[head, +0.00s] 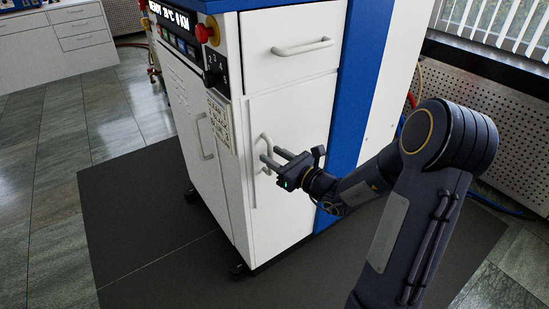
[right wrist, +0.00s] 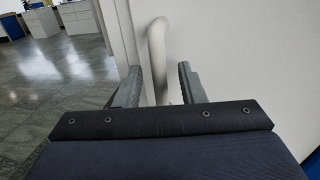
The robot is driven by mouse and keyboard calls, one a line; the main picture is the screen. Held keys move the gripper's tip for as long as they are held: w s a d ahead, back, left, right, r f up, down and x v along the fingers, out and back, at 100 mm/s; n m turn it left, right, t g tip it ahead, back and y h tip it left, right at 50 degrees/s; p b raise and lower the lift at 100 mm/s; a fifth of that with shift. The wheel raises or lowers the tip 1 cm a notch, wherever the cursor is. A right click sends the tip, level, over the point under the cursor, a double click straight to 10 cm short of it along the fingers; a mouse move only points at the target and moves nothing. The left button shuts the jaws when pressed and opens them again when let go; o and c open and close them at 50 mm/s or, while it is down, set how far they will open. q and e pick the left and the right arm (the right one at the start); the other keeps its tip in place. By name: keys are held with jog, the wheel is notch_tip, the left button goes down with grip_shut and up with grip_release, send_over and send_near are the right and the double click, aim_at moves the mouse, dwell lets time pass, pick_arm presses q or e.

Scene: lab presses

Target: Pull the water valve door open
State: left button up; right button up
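The water valve door (head: 300,125) is the tall white lower panel on the cabinet's right-hand face, and it looks closed. Its pale vertical bar handle (head: 264,143) is near the door's left edge, with its lower part partly hidden by my gripper. My right gripper (head: 269,157) is at the handle, with its fingers pointing at the door. In the right wrist view the handle (right wrist: 157,50) stands between the two grey fingers, with a visible gap on each side, so the gripper is open around it. My left gripper is out of view.
A drawer with its own handle (head: 302,47) is above the door. The cabinet's left face has another door (head: 190,115), knobs and a display. The cabinet stands on castors on a dark mat (head: 150,245). A perforated radiator panel (head: 510,125) is at the right. The floor at left is clear.

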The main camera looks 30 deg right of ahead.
jog(key=shift+w, duration=0.1)
grip_shut()
dwell(0.4)
